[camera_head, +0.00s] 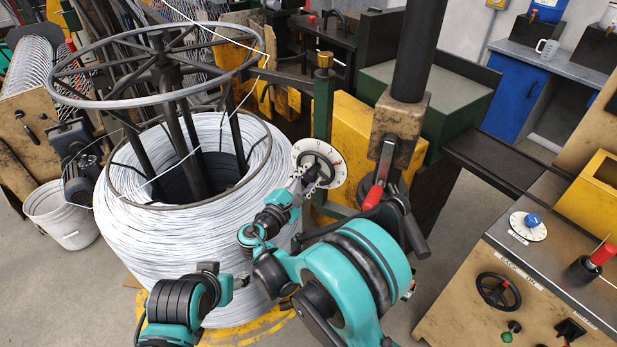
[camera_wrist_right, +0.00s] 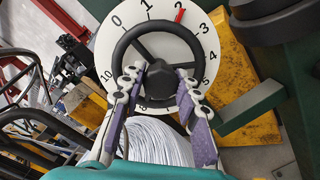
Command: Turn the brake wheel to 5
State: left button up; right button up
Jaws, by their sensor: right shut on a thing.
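The brake wheel is a small black three-spoke handwheel (camera_wrist_right: 153,72) in front of a round white dial (camera_wrist_right: 107,44) numbered around its rim. A red pointer (camera_wrist_right: 180,14) sits between 1 and 3. The 5 is at the lower right of the dial. In the head view the wheel (camera_head: 316,166) and dial (camera_head: 301,149) are right of the wire coil. My right gripper (camera_wrist_right: 160,76) is shut on the wheel, its padded fingers on either side of the hub; it also shows in the head view (camera_head: 313,184). My left arm is low in front of the coil; its fingers are unclear.
A large white wire coil (camera_head: 130,245) with a dark ring frame stands left of the wheel. A dark post with a red-handled lever (camera_head: 375,193) stands close on the right. A control console (camera_head: 540,285) is at the lower right. A white bucket (camera_head: 62,215) stands left.

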jog(key=shift+m, duration=0.3)
jog(key=m, duration=0.3)
jog(key=shift+m, duration=0.4)
jog(key=m+b, duration=0.1)
jog(key=m, duration=0.3)
jog(key=shift+y, duration=0.3)
jog(key=m, duration=0.4)
jog(key=shift+m, duration=0.3)
jog(key=shift+d+m+y+b, duration=0.1)
jog(key=shift+m+y+b, duration=0.25)
jog(key=shift+m, duration=1.45)
jog(key=o, duration=1.2)
jog(key=shift+c, duration=0.2)
